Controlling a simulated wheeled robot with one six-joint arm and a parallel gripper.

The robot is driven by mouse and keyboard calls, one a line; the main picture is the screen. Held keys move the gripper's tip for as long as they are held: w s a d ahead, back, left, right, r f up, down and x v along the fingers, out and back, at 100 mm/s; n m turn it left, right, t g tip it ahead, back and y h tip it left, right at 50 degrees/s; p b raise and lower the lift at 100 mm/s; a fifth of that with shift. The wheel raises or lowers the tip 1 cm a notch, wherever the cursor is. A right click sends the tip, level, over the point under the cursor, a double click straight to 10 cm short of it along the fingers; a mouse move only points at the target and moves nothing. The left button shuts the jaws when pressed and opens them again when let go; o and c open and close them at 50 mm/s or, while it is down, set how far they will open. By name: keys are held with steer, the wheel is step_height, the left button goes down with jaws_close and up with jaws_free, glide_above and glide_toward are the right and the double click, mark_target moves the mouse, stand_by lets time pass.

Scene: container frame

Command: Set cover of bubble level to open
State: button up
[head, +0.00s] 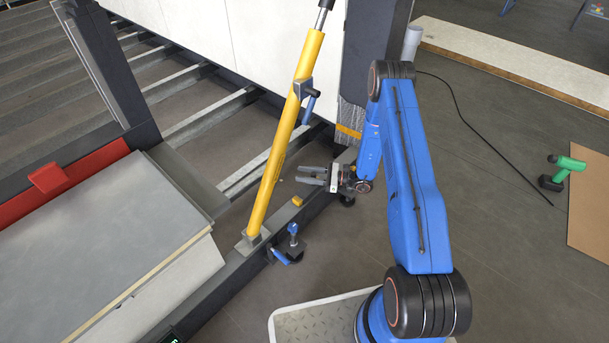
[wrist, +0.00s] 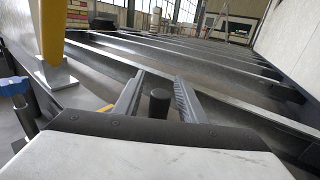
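A small yellow block (head: 297,201) sits on the dark frame beam, right of the foot of the yellow strut. It may be the bubble level, but I cannot make out a vial or cover. A sliver of yellow (wrist: 104,108) shows left of the fingers in the wrist view, mostly hidden. My gripper (head: 304,175) is beyond and above the block, fingers pointing left, apart from it. It also shows in the wrist view (wrist: 157,82), with its two fingers spread. A dark cylinder (wrist: 159,102) shows between them; I cannot tell whether it is part of my gripper.
The yellow strut (head: 283,140) rises left of my gripper. A blue-handled clamp (head: 291,243) is fixed on the beam nearby. A dark post (head: 363,70) stands behind my arm. Open slats (head: 215,115) lie to the left. A green drill (head: 566,170) lies on the right floor.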

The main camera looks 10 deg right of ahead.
jaws_close()
steer(key=shift+w+d, duration=0.65)
steer(key=shift+d, duration=0.25)
steer(key=shift+w+d, duration=0.65)
steer(key=shift+d, duration=0.25)
jaws_free()
steer(key=v, duration=1.7)
steer(key=shift+d, duration=0.2)
steer(key=shift+s, duration=0.15)
